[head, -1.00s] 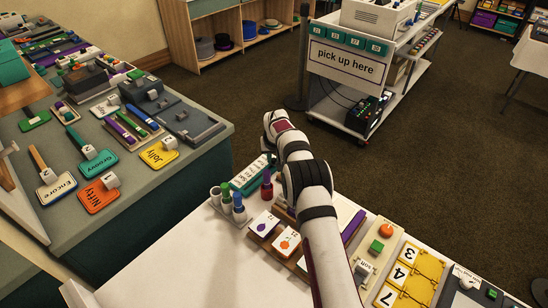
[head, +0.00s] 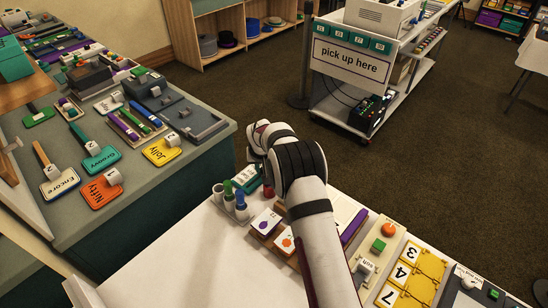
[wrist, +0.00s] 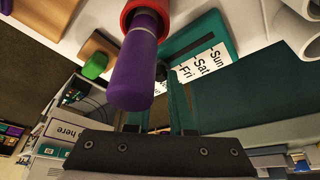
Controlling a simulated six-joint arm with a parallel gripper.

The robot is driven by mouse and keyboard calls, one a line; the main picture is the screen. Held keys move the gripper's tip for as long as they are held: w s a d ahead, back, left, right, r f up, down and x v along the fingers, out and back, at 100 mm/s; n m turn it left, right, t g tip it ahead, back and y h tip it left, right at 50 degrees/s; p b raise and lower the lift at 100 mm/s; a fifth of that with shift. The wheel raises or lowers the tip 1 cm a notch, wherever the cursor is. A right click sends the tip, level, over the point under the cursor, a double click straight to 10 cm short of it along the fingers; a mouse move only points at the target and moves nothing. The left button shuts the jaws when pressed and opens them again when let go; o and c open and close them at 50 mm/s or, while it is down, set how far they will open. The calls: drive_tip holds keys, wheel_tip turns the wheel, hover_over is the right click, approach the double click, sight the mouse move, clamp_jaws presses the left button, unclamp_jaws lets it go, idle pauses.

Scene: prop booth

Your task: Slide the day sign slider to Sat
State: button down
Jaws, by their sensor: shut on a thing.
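The day sign (wrist: 212,28) is teal with a white strip reading Sun, Sat and Fri in the wrist view. In the head view, the sign (head: 247,178) lies at the far left edge of the white table, partly behind my arm. Sat is the middle word visible on the strip. My gripper (wrist: 160,118) is at the sign's near side in the wrist view, shut on what appears to be its slider. The held part and fingertip contact are mostly hidden. A purple peg with a red collar (wrist: 138,70) stands close in front of the wrist camera.
Picture cards (head: 266,222) lie close to my arm. A green block (wrist: 95,65) on wood is near the purple peg. The white table's left front is clear.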

sight(253, 180)
drive_tip(key=s+a, duration=0.3)
drive_tip(key=c, duration=0.8)
unclamp_jaws()
drive_tip(key=shift+o, duration=0.2)
drive_tip(key=v, duration=1.5)
drive_tip(key=shift+s+r, duration=0.25)
drive_tip(key=shift+r, duration=0.1)
